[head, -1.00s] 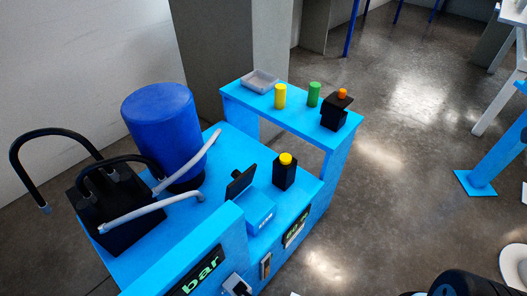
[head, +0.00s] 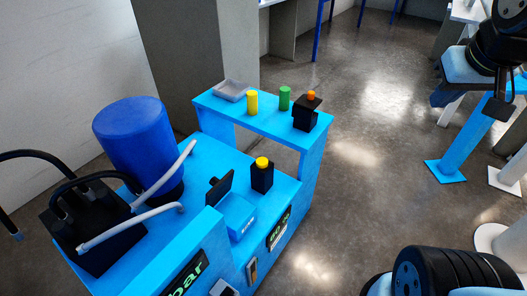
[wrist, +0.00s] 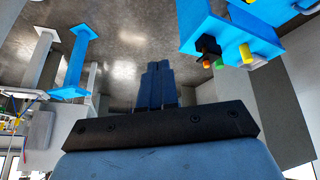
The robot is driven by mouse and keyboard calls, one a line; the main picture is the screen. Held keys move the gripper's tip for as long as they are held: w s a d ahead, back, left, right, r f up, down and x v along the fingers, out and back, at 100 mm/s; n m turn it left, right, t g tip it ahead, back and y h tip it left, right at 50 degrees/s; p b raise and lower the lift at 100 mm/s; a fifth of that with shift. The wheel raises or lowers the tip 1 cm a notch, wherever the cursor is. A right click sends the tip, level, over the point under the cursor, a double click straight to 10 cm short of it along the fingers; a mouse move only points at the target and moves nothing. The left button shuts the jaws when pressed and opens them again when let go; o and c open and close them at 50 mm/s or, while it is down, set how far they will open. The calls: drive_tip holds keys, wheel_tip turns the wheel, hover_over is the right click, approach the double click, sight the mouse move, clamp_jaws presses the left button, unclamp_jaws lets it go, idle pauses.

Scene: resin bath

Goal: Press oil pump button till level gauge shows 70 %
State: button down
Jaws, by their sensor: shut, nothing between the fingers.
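A black box with a yellow button (head: 262,162) stands on the blue bench (head: 205,160) in the head view. A second black box with an orange button (head: 311,96) stands on the raised shelf; it also shows in the wrist view (wrist: 206,63). I cannot tell by label which is the oil pump button. A green percent display (head: 279,230) is on the bench front; its digits are too small to read surely. My gripper (wrist: 158,68) is shut and empty in the wrist view, over open floor, well apart from both buttons.
A blue drum (head: 142,135) and grey hoses are at the bench's left. A yellow cylinder (head: 252,103), green cylinder (head: 284,98) and grey tray (head: 230,90) sit on the shelf. A bar display (head: 187,277) is lower front.

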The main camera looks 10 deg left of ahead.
drive_tip(key=w+a+f+n+y, duration=0.1)
drive_tip(key=w+a+f+n, duration=0.4)
drive_tip(key=w+a, duration=0.5)
drive_tip(key=n+y, duration=0.6)
drive_tip(key=n, duration=0.6)
hover_over(263, 163)
wheel_tip(263, 163, down, 28)
drive_tip(key=shift+w+r, duration=0.1)
drive_tip(key=shift+w, duration=0.15)
drive_tip(key=shift+f, duration=4.4)
drive_tip(key=shift+s+f, duration=0.15)
drive_tip(key=shift+f, duration=0.2)
